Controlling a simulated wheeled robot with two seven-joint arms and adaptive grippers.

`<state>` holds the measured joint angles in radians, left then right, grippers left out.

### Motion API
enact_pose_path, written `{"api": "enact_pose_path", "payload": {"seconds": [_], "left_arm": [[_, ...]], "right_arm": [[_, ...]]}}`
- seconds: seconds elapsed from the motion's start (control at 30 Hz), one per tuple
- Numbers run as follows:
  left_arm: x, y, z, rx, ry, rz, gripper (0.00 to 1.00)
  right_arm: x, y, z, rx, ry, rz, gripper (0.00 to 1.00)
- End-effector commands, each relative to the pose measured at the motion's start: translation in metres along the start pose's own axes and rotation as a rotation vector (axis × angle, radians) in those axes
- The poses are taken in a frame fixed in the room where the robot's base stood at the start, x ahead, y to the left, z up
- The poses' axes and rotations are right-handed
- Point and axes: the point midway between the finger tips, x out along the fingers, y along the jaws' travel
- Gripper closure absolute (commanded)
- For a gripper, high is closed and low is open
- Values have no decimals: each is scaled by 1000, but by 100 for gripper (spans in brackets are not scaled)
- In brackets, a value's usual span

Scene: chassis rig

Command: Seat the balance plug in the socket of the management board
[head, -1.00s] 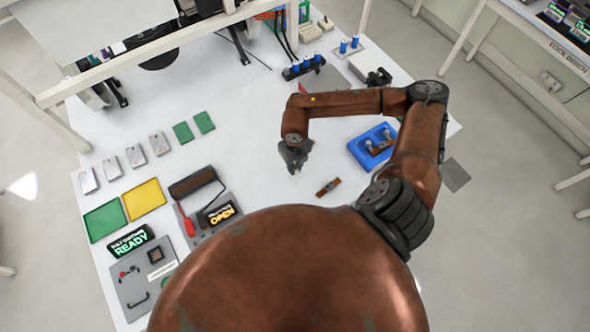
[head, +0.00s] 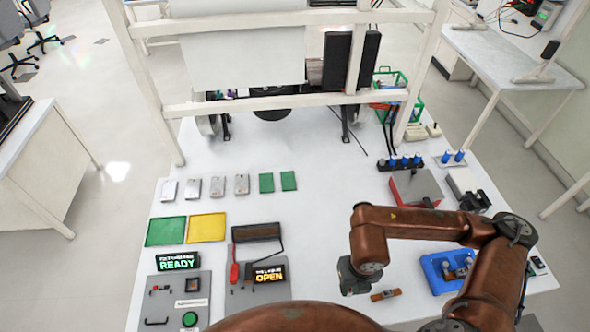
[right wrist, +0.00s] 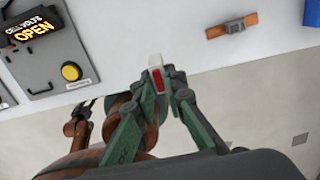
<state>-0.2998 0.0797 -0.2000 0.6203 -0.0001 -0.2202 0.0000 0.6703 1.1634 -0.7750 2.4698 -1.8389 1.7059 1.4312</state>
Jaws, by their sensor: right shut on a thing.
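My right gripper (head: 352,285) hangs over the front of the white table, left of a brown strap. In the right wrist view its green fingers (right wrist: 158,80) are shut on a small white and red piece (right wrist: 155,66), which looks like the balance plug. The piece points away from the wrist and is clear of other things. In the head view the gripper hides it. I cannot tell for certain which thing is the management board, and I make out no socket.
The brown strap (head: 385,295) lies beside the gripper, and a blue tray (head: 432,265) is further right. A red and grey box (head: 415,187) stands behind. Panels with lit signs, OPEN (head: 269,273) and READY (head: 177,261), are at left. The table's middle is clear.

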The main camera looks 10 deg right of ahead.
Motion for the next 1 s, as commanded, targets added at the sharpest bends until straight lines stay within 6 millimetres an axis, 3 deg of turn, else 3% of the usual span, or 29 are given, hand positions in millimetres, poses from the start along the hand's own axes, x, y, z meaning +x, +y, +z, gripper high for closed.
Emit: {"api": "enact_pose_path", "payload": {"seconds": [0.27, 1.0], "left_arm": [[2, 0, 1, 0, -1, 0, 60], [13, 0, 3, 0, -3, 0, 60]], "right_arm": [[1, 3, 14, -252, 0, -2, 100], [0, 14, 82, -1627, 10, -2, 100]]}}
